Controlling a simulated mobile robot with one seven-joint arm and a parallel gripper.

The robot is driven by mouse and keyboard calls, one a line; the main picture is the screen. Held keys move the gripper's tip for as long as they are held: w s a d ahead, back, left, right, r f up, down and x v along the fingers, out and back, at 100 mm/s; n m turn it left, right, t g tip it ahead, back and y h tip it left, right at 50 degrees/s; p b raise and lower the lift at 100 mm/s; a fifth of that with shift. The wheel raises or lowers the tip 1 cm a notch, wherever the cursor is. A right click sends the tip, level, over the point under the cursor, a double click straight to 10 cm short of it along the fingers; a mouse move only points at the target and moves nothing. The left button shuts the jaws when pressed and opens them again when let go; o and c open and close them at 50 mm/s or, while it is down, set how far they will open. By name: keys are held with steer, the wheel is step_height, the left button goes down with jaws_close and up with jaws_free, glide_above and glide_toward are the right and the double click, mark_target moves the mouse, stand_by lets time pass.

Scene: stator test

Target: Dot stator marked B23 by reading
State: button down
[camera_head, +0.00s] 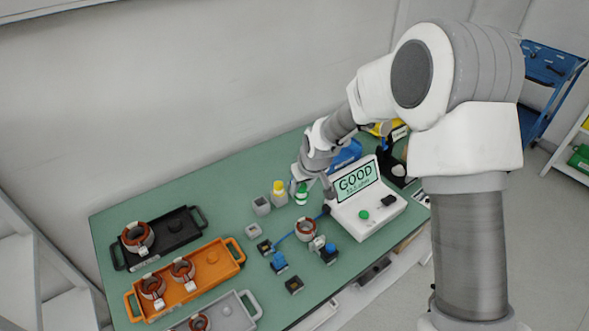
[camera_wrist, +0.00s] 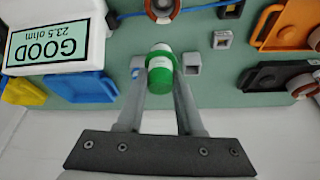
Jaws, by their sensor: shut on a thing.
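My gripper (camera_head: 302,181) is shut on a white bottle with a green cap (camera_head: 301,196); the bottle also shows between the fingers in the wrist view (camera_wrist: 161,70). I cannot tell how far it is above the table. A copper-wound stator (camera_head: 306,229) sits in front of the tester (camera_head: 367,208), with blue clamp-like parts and a blue lead beside it. The tester screen reads GOOD, and 23.5 ohm in the wrist view (camera_wrist: 50,49). The stator's white tag is too small to read. Other stators lie in the black tray (camera_head: 171,252), orange tray (camera_head: 213,278) and grey tray (camera_head: 229,318).
A yellow-capped bottle (camera_head: 279,190) stands beside an empty grey square holder (camera_head: 261,206). A smaller grey block (camera_head: 253,230) lies nearer. A blue bin (camera_head: 346,155) and a yellow object stand behind the tester. The green table (camera_head: 219,204) is bare between trays and holders.

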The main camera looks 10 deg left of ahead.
mark_target(304, 200)
steer(key=shift+s+d+f, duration=0.15)
steer(key=shift+s, duration=0.15)
steer(key=shift+f+b, duration=1)
steer(key=shift+f, duration=1.25)
steer(key=shift+f+b, duration=0.6)
steer(key=shift+b, duration=0.2)
steer(key=shift+r, duration=0.1)
steer(key=shift+r+p, duration=1.7)
steer(key=shift+r, duration=1.3)
steer(key=shift+w+f, duration=0.1)
steer(key=shift+f, duration=0.05)
